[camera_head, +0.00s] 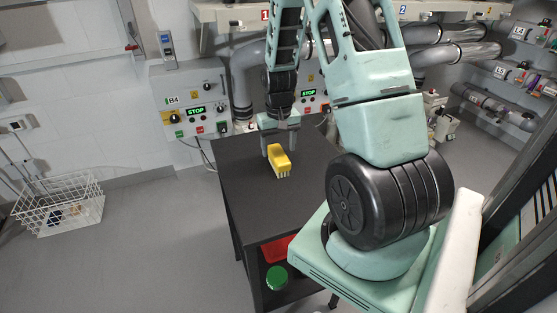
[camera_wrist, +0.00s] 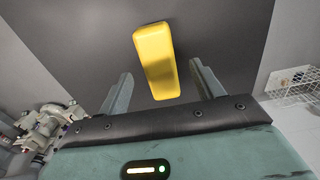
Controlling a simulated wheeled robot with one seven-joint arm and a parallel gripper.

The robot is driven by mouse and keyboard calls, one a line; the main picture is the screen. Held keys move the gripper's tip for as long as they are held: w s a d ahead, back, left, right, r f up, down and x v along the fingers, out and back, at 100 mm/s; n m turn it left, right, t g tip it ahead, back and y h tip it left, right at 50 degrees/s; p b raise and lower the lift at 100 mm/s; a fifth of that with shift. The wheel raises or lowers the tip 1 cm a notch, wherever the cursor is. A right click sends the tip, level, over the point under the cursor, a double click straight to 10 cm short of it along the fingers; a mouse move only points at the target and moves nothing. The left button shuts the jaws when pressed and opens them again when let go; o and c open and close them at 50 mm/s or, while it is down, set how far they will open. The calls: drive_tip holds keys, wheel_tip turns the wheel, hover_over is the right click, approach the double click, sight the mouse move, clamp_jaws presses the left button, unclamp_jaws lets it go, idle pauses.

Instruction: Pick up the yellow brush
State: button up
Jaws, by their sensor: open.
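The yellow brush (camera_head: 278,158) lies on the dark table top (camera_head: 236,178), its pale bristles showing at its near end in the head view. In the wrist view the yellow brush (camera_wrist: 157,60) shows its smooth yellow back, and its lower end reaches between the fingers. My gripper (camera_head: 279,141) is open just above and behind the brush in the head view. In the wrist view my gripper (camera_wrist: 162,88) has one finger on each side of the brush, with a gap on both sides. The heights of the fingertips relative to the brush are hard to tell.
Below the table top are a red container (camera_head: 277,249) and a green round object (camera_head: 276,278). A control box (camera_head: 193,104) hangs on the wall behind. A white wire basket (camera_head: 58,205) stands on the floor at left. The table top around the brush is clear.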

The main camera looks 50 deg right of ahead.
sight(278, 153)
drive_tip(key=shift+w+d+f+p, duration=0.1)
drive_tip(key=shift+f+p, duration=0.1)
drive_tip(key=shift+f, duration=1.25)
drive_tip(key=shift+w+d+f+p, duration=0.1)
drive_tip(key=shift+f+p, duration=0.1)
drive_tip(key=shift+f, duration=1.2)
drive_tip(key=c, duration=1.1)
